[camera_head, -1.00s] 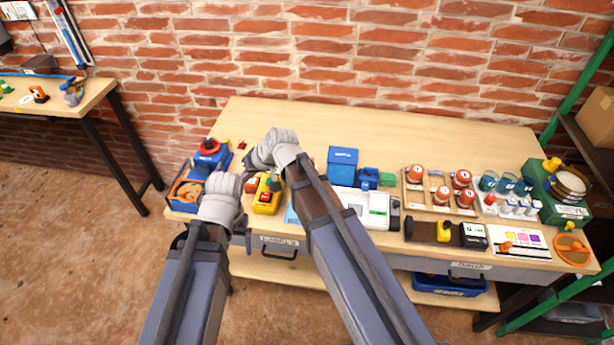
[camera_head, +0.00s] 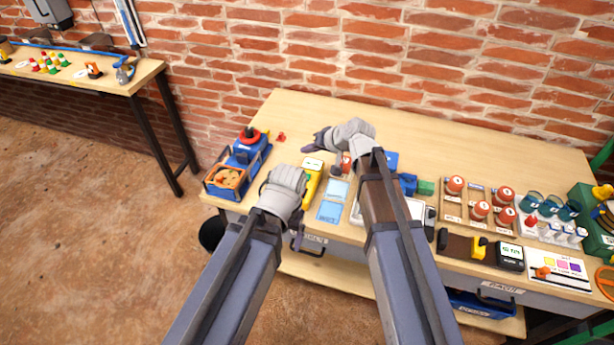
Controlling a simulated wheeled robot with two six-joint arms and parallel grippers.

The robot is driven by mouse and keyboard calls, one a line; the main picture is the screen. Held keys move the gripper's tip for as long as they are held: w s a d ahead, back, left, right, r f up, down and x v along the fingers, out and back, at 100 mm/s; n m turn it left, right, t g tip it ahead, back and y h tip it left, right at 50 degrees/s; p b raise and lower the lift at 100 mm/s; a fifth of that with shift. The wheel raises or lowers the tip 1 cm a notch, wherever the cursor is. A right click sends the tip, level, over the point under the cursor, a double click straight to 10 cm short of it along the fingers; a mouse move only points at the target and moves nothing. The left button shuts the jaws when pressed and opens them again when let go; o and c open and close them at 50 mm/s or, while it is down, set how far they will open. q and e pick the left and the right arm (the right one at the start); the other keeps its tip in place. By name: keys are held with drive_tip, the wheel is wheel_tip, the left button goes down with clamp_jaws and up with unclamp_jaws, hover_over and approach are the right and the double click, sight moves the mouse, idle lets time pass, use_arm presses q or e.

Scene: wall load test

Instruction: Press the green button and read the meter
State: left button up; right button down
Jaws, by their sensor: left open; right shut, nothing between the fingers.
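A yellow handheld device (camera_head: 313,180) with a pale panel at its top lies on the bench, partly covered by my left gripper. A dark box with a lit display (camera_head: 510,256) stands at the bench's right front; its reading is too small to make out. I cannot tell which is the meter, and no green button is clearly visible. My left gripper (camera_head: 288,205) is open over the yellow device's lower left side; its fingers are largely hidden. My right gripper (camera_head: 322,145) is shut and empty, above the bench behind and right of the yellow device.
A blue unit with a red top (camera_head: 248,140) stands at the left. Blue cards (camera_head: 330,210) lie right of the yellow device. A wooden rack with red-topped jars (camera_head: 452,212) is at right.

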sight(309, 178)
drive_tip(key=shift+f+b, duration=4.1)
drive_tip(key=shift+f, duration=0.15)
drive_tip(key=shift+f+b, duration=0.4)
drive_tip(key=shift+f+b, duration=0.45)
drive_tip(key=shift+r, duration=0.15)
drive_tip(key=shift+r+p, duration=0.75)
drive_tip(key=shift+p, duration=0.2)
wheel_tip(309, 178, up, 5)
drive_tip(key=p, duration=0.5)
